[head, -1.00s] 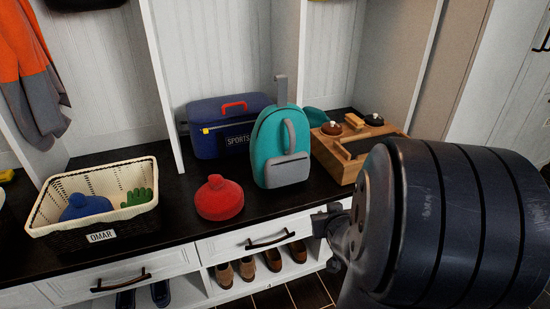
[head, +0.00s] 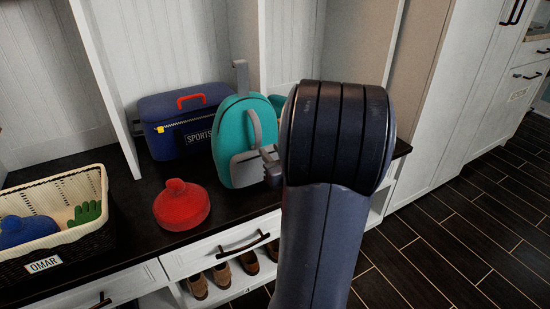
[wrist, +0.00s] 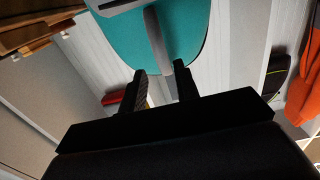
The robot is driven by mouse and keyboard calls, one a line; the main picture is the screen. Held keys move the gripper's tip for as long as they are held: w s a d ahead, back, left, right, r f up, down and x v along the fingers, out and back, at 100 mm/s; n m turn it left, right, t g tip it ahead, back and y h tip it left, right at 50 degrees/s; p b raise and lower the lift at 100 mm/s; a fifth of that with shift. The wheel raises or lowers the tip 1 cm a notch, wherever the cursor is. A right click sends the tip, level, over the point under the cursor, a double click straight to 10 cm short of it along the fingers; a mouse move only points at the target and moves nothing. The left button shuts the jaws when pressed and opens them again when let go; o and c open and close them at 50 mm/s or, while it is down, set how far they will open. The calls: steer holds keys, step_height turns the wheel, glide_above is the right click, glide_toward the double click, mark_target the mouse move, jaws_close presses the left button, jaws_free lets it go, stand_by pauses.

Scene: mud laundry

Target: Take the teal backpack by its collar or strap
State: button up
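The teal backpack (head: 233,135) stands upright on the dark bench, with a grey strap (head: 256,128) on its front and a grey loop (head: 240,76) on top. My gripper (head: 270,165) is at the lower right of its front in the head view, mostly hidden by my arm. In the wrist view the backpack (wrist: 190,35) fills the top, with the grey strap (wrist: 155,42) coming down toward the gap between my fingers. My gripper (wrist: 163,86) is open there, its two fingers apart with nothing clearly between them. Whether it touches the backpack I cannot tell.
A blue sports bag (head: 160,118) stands behind and left of the backpack. A red rounded item (head: 182,207) sits front left. A white-lined basket (head: 95,185) is at the far left. A wooden tray (wrist: 25,25) shows in the wrist view. Open floor lies to the right.

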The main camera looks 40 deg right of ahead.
mark_target(259, 137)
steer(key=x, duration=0.9)
steer(key=shift+c, duration=0.5)
jaws_close()
steer(key=shift+r, duration=0.1)
steer(key=shift+r+p, duration=2.15)
steer(key=shift+r, duration=0.8)
